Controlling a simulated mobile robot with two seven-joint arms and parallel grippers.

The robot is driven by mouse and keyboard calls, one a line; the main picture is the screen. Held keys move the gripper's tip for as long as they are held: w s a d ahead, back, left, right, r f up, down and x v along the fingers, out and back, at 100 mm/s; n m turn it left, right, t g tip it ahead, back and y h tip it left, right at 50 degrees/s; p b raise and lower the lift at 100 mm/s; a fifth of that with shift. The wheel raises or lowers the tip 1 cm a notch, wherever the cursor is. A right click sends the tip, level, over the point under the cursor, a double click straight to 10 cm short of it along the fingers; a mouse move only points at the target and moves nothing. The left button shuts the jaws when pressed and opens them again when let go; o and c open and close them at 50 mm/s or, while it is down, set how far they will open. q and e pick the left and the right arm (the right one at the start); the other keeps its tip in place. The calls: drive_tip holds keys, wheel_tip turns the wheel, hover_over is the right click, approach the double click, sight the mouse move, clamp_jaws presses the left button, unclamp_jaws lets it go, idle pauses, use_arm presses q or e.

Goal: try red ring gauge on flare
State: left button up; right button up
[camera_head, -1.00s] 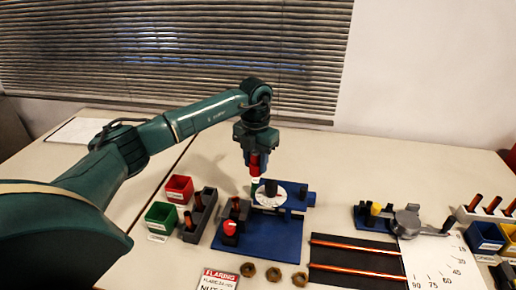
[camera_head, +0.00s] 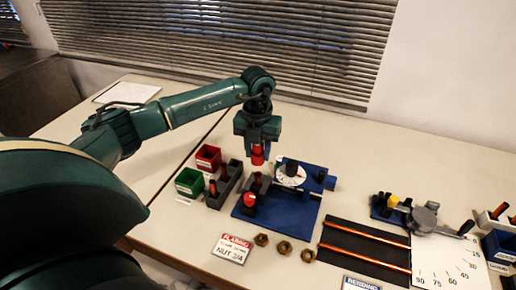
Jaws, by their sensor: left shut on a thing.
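My left gripper (camera_head: 257,149) points straight down and is shut on a red ring gauge (camera_head: 257,158), whose lower part shows below the fingers. It hangs above a grey block at the blue rig's left side, where a short copper tube (camera_head: 257,183) stands upright. A small gap shows between the gauge and the tube. The flare on the tube's end is too small to make out. My right gripper is not in view.
The blue base plate (camera_head: 287,213) bears a white dial (camera_head: 290,175) and a red-topped post (camera_head: 249,199). Left are a red bin (camera_head: 208,158), a green bin (camera_head: 188,182) and a grey tube holder (camera_head: 224,186). Brass nuts (camera_head: 284,247) lie in front; a black mat (camera_head: 345,247) with copper tubes lies right.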

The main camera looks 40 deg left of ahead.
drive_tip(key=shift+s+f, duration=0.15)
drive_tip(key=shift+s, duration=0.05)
use_arm(q)
drive_tip(key=shift+f, duration=0.3)
drive_tip(key=shift+f+b, duration=0.5)
drive_tip(key=shift+b, duration=0.05)
drive_tip(key=shift+f+b, duration=0.35)
drive_tip(key=shift+f, duration=0.15)
drive_tip(key=shift+f+b, duration=0.45)
drive_tip(key=shift+f, duration=0.55)
drive_tip(key=shift+r, duration=0.1)
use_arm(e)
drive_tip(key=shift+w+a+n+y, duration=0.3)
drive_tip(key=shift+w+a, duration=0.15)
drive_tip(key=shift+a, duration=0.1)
use_arm(q)
drive_tip(key=shift+f+b, duration=0.3)
drive_tip(key=shift+b, duration=0.05)
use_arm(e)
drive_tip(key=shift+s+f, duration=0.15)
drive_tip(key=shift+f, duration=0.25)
